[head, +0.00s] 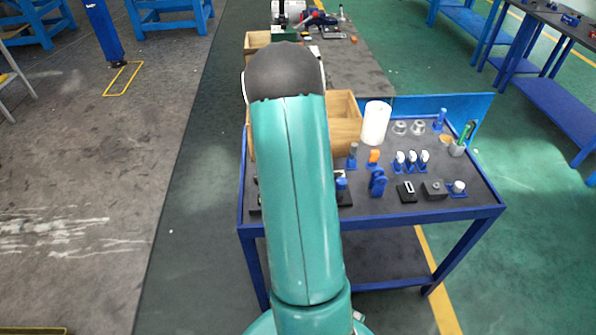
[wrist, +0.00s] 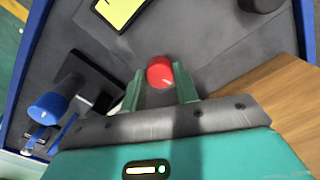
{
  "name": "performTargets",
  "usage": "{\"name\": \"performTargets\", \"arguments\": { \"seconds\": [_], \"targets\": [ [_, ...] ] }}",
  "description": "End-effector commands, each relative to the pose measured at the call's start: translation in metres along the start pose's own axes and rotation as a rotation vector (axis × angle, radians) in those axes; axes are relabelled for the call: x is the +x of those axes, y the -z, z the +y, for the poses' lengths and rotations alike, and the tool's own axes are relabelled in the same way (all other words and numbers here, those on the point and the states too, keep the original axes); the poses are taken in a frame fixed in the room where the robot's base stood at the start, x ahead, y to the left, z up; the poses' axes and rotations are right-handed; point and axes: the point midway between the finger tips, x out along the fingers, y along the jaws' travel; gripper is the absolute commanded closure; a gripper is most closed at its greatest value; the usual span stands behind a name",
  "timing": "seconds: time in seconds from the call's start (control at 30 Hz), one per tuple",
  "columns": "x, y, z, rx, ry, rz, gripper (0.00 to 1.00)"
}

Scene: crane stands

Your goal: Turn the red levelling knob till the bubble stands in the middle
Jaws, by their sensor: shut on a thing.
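The red knob (wrist: 160,72) shows in the wrist view between the two green fingers of my gripper (wrist: 160,86). My gripper is shut on it, one finger at each side. A dark-framed piece with a yellow face (wrist: 121,10) lies beyond the knob, cut off by the top edge of the wrist view. I cannot make out a bubble on it. In the head view my own arm hides the knob and my gripper.
A blue-capped part on a black block (wrist: 58,98) stands left of my gripper in the wrist view; a wooden box (wrist: 275,95) is close on the right. In the head view the blue-framed table (head: 420,213) holds a white cylinder (head: 376,122) and several small fixtures.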

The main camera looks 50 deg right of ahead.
Motion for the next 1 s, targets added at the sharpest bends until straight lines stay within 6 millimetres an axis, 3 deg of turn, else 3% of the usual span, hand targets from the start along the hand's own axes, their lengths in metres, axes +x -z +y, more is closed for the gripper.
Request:
{"name": "performTargets", "arguments": {
  "seconds": [0.47, 0.5, 0.6, 1.0],
  "targets": [
    [-0.0009, 0.0008, -0.0006, 0.017, 0.001, 0.002, 0.93],
    [-0.0009, 0.0008, -0.0006, 0.017, 0.001, 0.003, 0.66],
    [-0.0007, 0.0007, -0.0005, 0.017, 0.001, 0.002, 0.48],
    [-0.0080, 0.0006, -0.0005, 0.016, 0.001, 0.002, 0.48]
  ]
}}
